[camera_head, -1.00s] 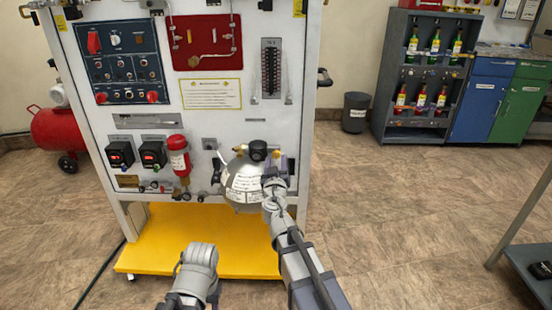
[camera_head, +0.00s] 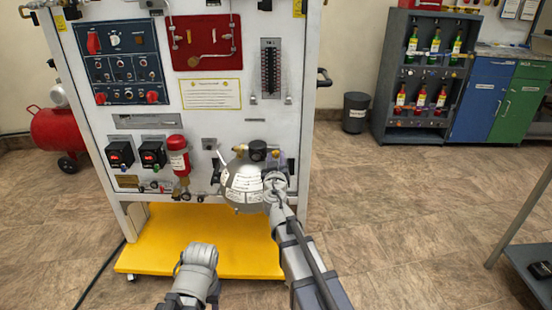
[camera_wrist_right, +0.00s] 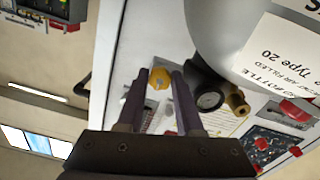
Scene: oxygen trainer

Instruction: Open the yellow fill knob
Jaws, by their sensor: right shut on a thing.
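The yellow fill knob (camera_wrist_right: 159,78) shows between the fingertips of my right gripper (camera_wrist_right: 158,80) in the right wrist view. The fingers are shut on it, one on each side. In the head view, my right gripper (camera_head: 275,172) is at the right side of the round grey bottle (camera_head: 243,182), and a small bit of yellow shows just above it. The bottle also shows in the right wrist view (camera_wrist_right: 222,35), beside a dark round gauge (camera_wrist_right: 209,100) and a brass fitting (camera_wrist_right: 240,104). Only a bent part of my left arm shows; its gripper is out of view.
The bottle is at the lower front of a white trainer panel (camera_head: 212,120). A red cylinder (camera_head: 178,158) is left of it. The yellow base shelf (camera_head: 215,228) lies below. Floor to the right is clear, with a bin (camera_head: 356,112) farther back.

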